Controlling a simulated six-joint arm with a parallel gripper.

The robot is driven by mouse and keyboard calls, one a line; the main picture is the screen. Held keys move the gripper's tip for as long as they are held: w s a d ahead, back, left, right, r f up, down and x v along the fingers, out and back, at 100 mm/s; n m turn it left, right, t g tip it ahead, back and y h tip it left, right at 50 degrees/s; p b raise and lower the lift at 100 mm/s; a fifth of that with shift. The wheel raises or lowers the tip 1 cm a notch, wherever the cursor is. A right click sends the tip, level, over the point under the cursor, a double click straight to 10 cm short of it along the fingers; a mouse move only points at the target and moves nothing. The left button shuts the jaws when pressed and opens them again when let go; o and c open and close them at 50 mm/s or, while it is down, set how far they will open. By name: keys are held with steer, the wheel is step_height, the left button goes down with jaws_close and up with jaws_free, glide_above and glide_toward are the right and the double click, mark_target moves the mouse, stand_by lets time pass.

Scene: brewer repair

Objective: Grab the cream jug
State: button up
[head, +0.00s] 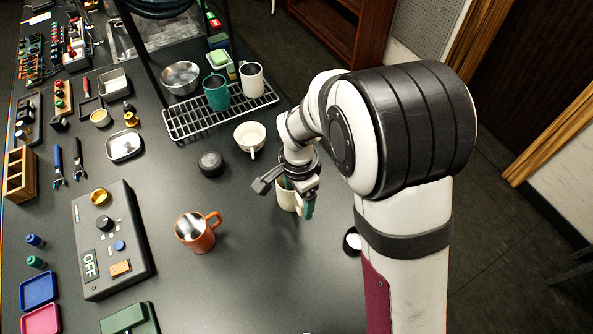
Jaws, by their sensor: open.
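An orange mug (197,232) stands left of the gripper, and a black round knob (211,164) lies further back. A wire rack (190,125) holds a teal mug (216,93) and a white mug (251,79). The control box (112,238) reads OFF. Table between orange mug and jug is clear.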

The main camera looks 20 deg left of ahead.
mark_target(298, 211)
step_height(298, 211, down, 4)
steer(key=shift+f, duration=0.2)
jaws_close()
stand_by(0.4)
